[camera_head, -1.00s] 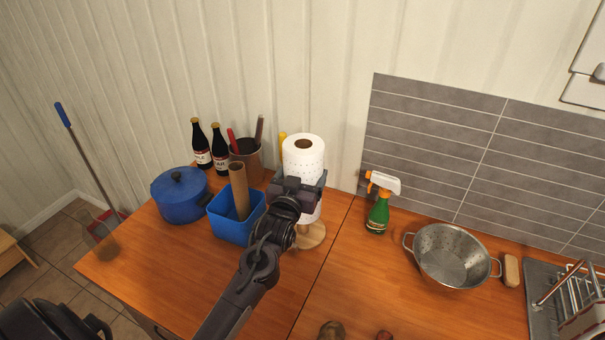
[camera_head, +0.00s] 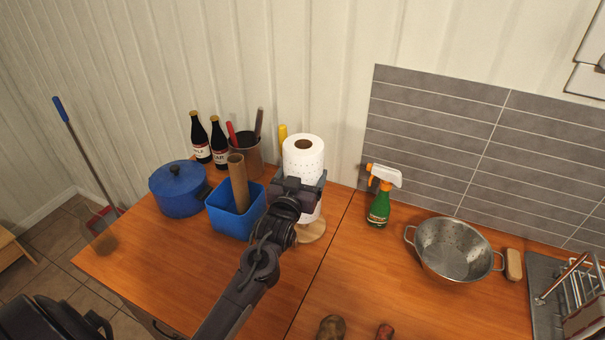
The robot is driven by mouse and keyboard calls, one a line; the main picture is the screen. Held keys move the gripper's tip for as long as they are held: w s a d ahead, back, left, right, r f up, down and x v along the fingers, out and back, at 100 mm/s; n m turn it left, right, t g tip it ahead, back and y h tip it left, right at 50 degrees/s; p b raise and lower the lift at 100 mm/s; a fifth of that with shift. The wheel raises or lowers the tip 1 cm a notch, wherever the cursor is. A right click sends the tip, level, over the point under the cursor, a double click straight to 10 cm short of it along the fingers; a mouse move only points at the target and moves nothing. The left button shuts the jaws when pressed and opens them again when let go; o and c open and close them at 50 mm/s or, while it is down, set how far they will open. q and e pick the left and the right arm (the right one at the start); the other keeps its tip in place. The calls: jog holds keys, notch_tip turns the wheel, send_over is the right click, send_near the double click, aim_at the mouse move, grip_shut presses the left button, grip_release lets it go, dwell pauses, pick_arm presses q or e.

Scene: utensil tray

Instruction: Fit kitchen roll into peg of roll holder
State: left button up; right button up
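The white kitchen roll (camera_head: 303,158) stands upright at the back of the wooden counter, with a brown core hole in its top. The roll holder's round wooden base (camera_head: 312,231) shows below it. The peg is hidden, and I cannot tell whether it is inside the core or if the roll touches the base. My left gripper (camera_head: 300,184) has its fingers on either side of the roll, shut on it at mid-height. Its wrist covers the roll's lower left part. My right gripper is not in view.
Left of the roll are a blue bin (camera_head: 232,224) with a cardboard tube (camera_head: 238,182), a blue pot (camera_head: 178,190), two dark bottles and a utensil pot (camera_head: 246,158). Right are a green spray bottle (camera_head: 379,208) and a colander (camera_head: 452,250). The front counter is mostly clear.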

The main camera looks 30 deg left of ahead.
pick_arm(q)
jog(key=shift+f+b, duration=1.45)
jog(key=shift+f, duration=1)
jog(key=shift+d+f, duration=0.15)
jog(key=shift+f, duration=0.1)
jog(key=shift+s+f, duration=0.1)
